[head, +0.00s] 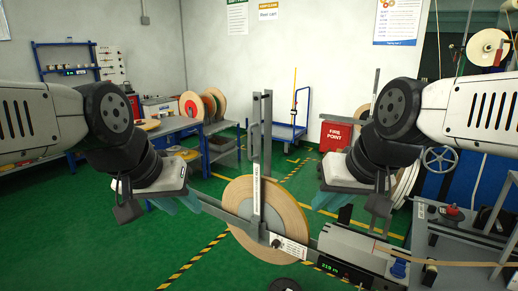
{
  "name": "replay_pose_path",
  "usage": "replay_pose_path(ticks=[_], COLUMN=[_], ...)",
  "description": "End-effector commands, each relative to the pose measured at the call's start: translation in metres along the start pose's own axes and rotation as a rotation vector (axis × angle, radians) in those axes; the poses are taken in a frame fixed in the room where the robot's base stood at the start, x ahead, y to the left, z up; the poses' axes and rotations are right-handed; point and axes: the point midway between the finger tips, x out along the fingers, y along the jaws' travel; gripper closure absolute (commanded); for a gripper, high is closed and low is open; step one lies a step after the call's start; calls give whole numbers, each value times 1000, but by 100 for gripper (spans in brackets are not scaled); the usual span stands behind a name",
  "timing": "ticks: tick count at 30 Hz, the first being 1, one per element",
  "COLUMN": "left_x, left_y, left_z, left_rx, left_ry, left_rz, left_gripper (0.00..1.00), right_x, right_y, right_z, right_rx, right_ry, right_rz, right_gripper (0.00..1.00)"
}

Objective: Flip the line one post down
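A tape payoff stands in front of me. Its large tan reel (240,205) sits upright behind a grey upright post (256,165) and a slanting grey bar (225,213). A box with a lit green display (330,267) is at its lower right. A tan tape line (450,263) runs from there to the right edge. My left gripper (185,203) hangs left of the reel; my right gripper (332,201) hangs right of it. Only teal parts show below each wrist, apart from the reel in the picture. Their finger gaps are hidden, and I see nothing clearly held.
A grey control box with a red button (452,210) stands at the right, near a handwheel (440,159). A red fire point box (336,136) and a blue cart (289,131) are behind. Blue benches with reels (192,106) line the left. Green floor between is clear.

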Motion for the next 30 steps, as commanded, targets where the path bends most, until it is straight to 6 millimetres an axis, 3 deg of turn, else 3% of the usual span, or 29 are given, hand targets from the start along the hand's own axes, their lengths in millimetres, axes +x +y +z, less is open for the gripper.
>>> replay_pose_path(ticks=[1, 3, 8, 16, 24, 30], left_x=[0, 0, 0, 0, 0, 0], left_y=[0, 0, 0, 0, 0, 0], left_z=[0, 0, 0, 0, 0, 0], left_rx=[0, 0, 0, 0, 0, 0], left_ry=[0, 0, 0, 0, 0, 0], left_rz=[0, 0, 0, 0, 0, 0], left_gripper=[64, 64, 64, 64, 64, 64], right_x=[0, 0, 1, 2, -1, -7], right_y=[-1, -6, -22, -36, -9, 15], right_z=[-4, -14, -54, -157, -268, -313], right_rx=[21, 69, 234, 518, 722, 786], right_ry=[-10, -33, -95, -131, -52, 16], right_rz=[-12, -46, -179, -484, -787, -916], right_gripper=[91, 100, 100, 100, 100, 100])
